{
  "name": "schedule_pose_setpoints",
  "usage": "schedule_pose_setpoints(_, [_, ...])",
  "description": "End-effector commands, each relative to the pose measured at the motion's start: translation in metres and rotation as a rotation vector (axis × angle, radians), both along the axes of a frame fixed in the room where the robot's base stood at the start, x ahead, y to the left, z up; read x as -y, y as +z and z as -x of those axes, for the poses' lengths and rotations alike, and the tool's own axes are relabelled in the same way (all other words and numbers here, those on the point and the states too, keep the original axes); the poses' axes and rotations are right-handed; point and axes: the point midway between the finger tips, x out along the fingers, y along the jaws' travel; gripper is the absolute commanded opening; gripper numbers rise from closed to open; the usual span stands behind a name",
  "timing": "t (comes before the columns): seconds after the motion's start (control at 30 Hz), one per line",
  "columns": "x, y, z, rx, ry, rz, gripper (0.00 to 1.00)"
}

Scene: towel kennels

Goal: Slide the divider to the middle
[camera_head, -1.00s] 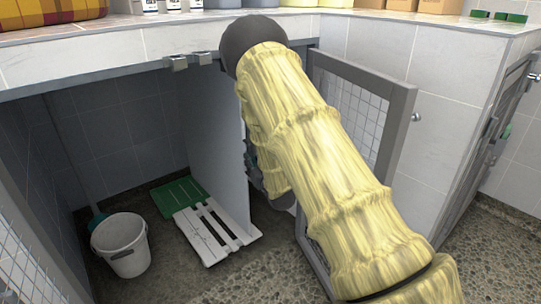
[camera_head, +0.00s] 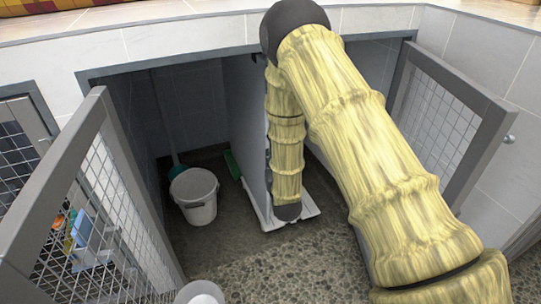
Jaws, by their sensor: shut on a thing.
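The divider (camera_head: 246,125) is a tall pale grey panel, seen nearly edge-on near the middle of the wide kennel opening. It stands upright, with floor space on both sides. My arm reaches over from the right, and its forearm hangs along the divider's right face. The forearm ends in a dark rounded part near the divider's lower front edge. My gripper is hidden behind the arm and divider, so its jaws and hold do not show.
A white bucket (camera_head: 195,196) stands in the left bay. Open mesh doors stand left (camera_head: 110,180) and right (camera_head: 449,128). A worktop (camera_head: 190,22) runs above.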

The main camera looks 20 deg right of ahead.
Motion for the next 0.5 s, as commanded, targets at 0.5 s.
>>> schedule_pose_setpoints(0.5, [-0.0049, -0.0020, 0.0015, -0.004, 0.007, -0.001, 0.33])
